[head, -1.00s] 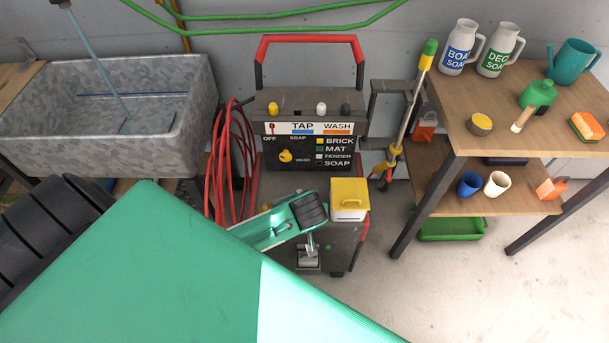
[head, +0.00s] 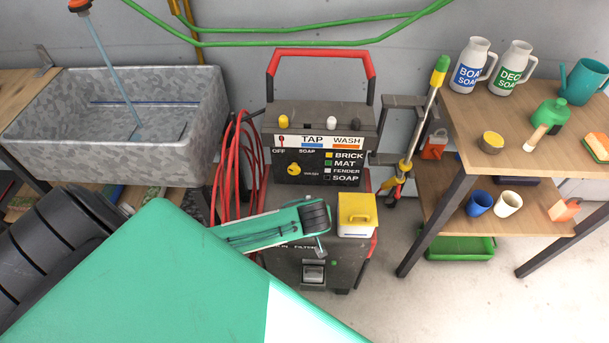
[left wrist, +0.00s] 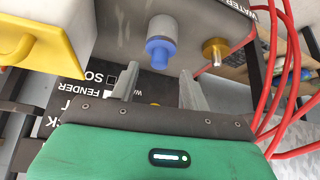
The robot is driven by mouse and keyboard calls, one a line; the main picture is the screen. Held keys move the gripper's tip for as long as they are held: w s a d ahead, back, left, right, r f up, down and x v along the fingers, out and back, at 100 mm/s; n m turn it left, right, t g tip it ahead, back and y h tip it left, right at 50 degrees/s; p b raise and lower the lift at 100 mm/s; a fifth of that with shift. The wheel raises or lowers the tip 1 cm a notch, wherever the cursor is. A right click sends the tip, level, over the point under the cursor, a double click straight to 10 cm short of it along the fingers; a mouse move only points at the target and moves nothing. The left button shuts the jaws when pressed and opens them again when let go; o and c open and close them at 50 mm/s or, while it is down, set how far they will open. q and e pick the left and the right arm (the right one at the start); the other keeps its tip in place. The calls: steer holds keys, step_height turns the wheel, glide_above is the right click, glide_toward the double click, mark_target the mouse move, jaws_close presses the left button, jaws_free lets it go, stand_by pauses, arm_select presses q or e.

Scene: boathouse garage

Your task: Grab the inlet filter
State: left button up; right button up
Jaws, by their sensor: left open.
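The blue-tipped pale cylinder (left wrist: 160,48), which looks like the inlet filter, sticks out of the grey machine face in the left wrist view. My left gripper (left wrist: 158,88) is open, its two grey fingers pointing at the cylinder. The blue tip lies just beyond the fingertips, roughly centred between them, and I see no contact. In the head view, my left gripper (head: 320,246) is over the lower front of the wash machine (head: 325,120), by a partly covered label ending in "FILTER". The cylinder is hidden there. My right gripper is not in view.
A white box with a yellow lid (head: 357,214) stands close beside my left gripper. A brass fitting (left wrist: 215,50) is beside the cylinder. Red hoses (head: 234,165) hang at the machine's left. A shelf table (head: 500,130) stands right; a metal sink (head: 120,120) is left.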

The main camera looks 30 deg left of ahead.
arm_select(q)
steer(key=x, duration=0.4)
steer(key=shift+f, duration=0.1)
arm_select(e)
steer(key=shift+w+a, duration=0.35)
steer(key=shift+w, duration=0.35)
arm_select(q)
steer(key=shift+c, duration=0.5)
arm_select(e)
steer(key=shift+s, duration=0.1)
arm_select(q)
steer(key=c, duration=0.7)
jaws_close()
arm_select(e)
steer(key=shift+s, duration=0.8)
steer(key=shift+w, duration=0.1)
